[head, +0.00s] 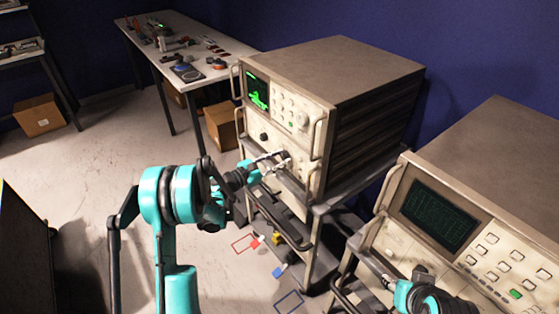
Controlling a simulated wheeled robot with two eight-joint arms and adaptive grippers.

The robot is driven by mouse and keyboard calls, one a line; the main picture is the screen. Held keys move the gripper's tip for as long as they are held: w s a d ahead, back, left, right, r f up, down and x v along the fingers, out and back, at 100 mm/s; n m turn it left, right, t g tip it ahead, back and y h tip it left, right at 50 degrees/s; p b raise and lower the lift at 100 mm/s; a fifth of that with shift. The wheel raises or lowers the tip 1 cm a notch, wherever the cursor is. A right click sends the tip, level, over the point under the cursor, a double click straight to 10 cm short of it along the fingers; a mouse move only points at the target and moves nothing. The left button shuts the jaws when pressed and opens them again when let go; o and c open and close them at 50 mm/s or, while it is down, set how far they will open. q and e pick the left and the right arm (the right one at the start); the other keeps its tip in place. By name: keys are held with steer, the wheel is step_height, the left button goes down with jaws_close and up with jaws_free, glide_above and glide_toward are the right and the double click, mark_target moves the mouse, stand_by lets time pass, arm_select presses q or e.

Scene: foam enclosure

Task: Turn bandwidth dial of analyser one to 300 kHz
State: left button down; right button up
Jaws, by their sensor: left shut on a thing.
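A beige analyser (345,80) with a green trace on its small screen (257,92) stands on a cart in the middle. Its front has several small buttons and knobs, with a dark knob (264,137) on the lower panel. My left gripper (282,160) is at the lower panel, shut on a dial there. The fingers mostly hide this dial, and its scale and setting are too small to read. My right gripper (388,281) is low at the right, in front of a second instrument; its fingers are too small and dark to read.
The second beige instrument (492,150), with a dark green screen (440,214), stands close at the right. The cart (322,210) has a lower shelf. A white workbench (205,80) with tools is behind left. Cardboard boxes (40,116) stand on the floor. Open floor lies left.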

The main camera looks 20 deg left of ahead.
arm_select(q)
steer(key=shift+m, duration=1.2)
steer(key=shift+b, duration=0.3)
steer(key=c, duration=1.2)
jaws_free()
steer(key=v, duration=1.2)
